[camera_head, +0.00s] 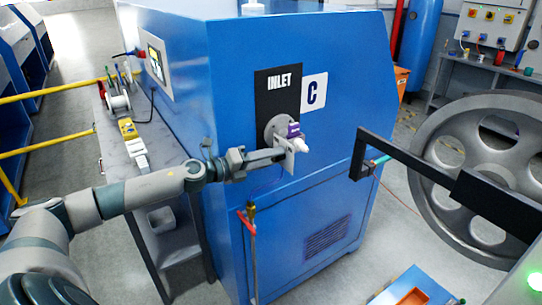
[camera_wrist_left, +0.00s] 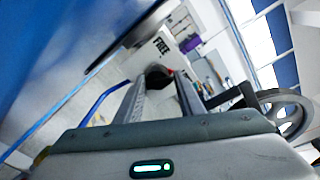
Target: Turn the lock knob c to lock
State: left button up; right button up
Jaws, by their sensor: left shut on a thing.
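The blue machine (camera_head: 290,60) carries a black INLET plate (camera_head: 275,80) and a white C label (camera_head: 313,93). Below them is a round grey mount (camera_head: 274,128) with the lock knob c (camera_head: 293,130), which shows purple and white parts. My left gripper (camera_head: 291,151) is at this knob and shut on it, partly covering it. In the left wrist view, a dark piece with a little red (camera_wrist_left: 158,76) sits between the tips of my left gripper (camera_wrist_left: 160,84). A tilted FREE label (camera_wrist_left: 161,45) and a purple part (camera_wrist_left: 190,43) are just beyond. My right gripper is not visible.
A black bracket (camera_head: 362,152) and a large grey spoked wheel (camera_head: 440,160) stand to the right of the knob. A red-handled valve on a thin pipe (camera_head: 250,222) is below my left arm. A grey side table (camera_head: 122,165) holds small items at left.

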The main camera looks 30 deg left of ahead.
pick_arm(q)
jog(key=m, duration=0.2)
jog(key=f+m+p, duration=0.1)
jog(key=m, duration=0.1)
jog(key=shift+s+d+m+y, duration=0.1)
jog(key=shift+s+m+y, duration=0.05)
jog(key=shift+m+y, duration=0.2)
dwell(0.4)
jog(key=o, duration=0.9)
jog(key=shift+c, duration=0.2)
jog(key=shift+a+r, duration=0.1)
jog(key=shift+a, duration=0.15)
jog(key=shift+d+r, duration=0.1)
jog(key=shift+r, duration=0.05)
